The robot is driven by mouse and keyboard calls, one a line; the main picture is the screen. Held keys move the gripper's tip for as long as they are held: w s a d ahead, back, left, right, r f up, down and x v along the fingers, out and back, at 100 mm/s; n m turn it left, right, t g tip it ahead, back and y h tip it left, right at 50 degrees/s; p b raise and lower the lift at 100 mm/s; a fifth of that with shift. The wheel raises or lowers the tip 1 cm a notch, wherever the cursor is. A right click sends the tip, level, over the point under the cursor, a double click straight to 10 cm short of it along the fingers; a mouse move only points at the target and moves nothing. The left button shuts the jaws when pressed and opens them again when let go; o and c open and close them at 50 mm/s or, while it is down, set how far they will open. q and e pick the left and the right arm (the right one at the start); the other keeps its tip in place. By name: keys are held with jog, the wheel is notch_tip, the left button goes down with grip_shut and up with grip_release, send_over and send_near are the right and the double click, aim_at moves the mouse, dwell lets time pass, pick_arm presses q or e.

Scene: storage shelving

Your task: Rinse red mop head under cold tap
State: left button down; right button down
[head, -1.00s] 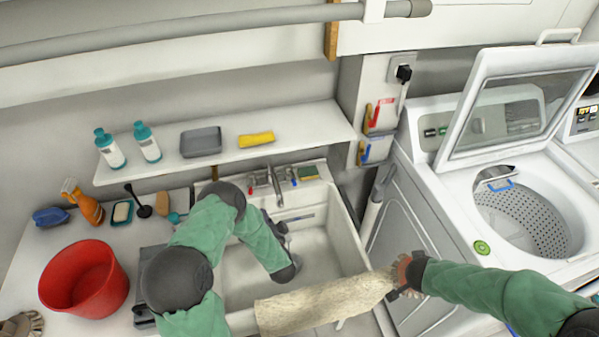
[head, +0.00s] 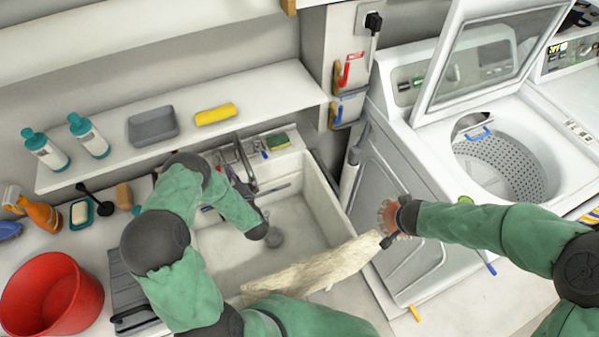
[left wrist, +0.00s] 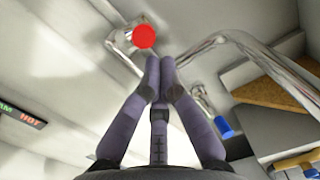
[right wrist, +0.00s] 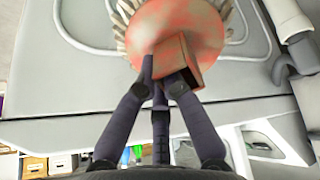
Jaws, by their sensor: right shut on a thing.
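The mop head (right wrist: 185,30), a reddish disc with cream fringe and a red block-like socket, is in my right gripper (head: 388,238). The right wrist view shows my right gripper (right wrist: 165,75) shut on that socket. A long cream bundle (head: 315,268) stretches left from it across the sink front; I cannot tell if it is joined. The tap (head: 245,160) stands at the sink's back. My left gripper (head: 233,175) is beside it. In the left wrist view its fingertips (left wrist: 160,62) are together and empty, just short of a red-capped handle (left wrist: 145,37). A blue-capped handle (left wrist: 223,128) is to the right.
The white sink (head: 325,200) is open below the tap. A red bucket (head: 50,295) stands on the left counter. A shelf (head: 270,92) with bottles overhangs the back. The open washing machine (head: 500,165) is close on the right.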

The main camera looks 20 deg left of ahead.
pick_arm(q)
jog(key=shift+x, duration=1.05)
jog(key=shift+s+a+r, duration=0.1)
jog(key=shift+s+a, duration=0.5)
jog(key=shift+a, duration=0.1)
